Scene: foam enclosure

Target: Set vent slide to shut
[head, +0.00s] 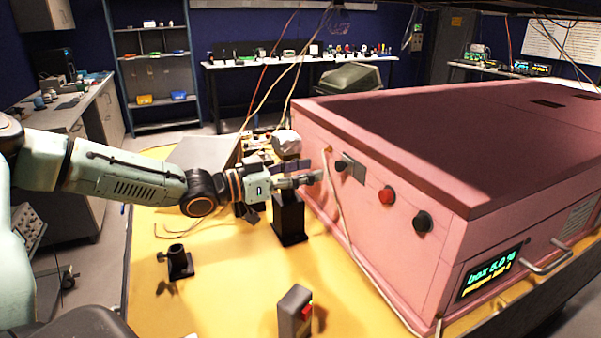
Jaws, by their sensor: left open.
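The pink foam enclosure (375,225) fills the right half of the head view. On its long side is a small grey plate with a dark knob (342,166), which looks like the vent slide. Whether it stands open or shut I cannot tell. My left gripper (312,179) reaches in from the left, with its fingers pointing at the enclosure's side, just left of and slightly below the slide. It is open and I see nothing between its fingers. Whether a fingertip touches the wall is unclear. My right gripper is out of view.
Right of the slide are a red button (387,195) and a black knob (422,221). A display (491,272) reads "box 5.0 %". A cable hangs down the wall beside my gripper. A black post (290,219), small clamp stand (179,262) and grey switch box (295,311) stand on the yellow surface.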

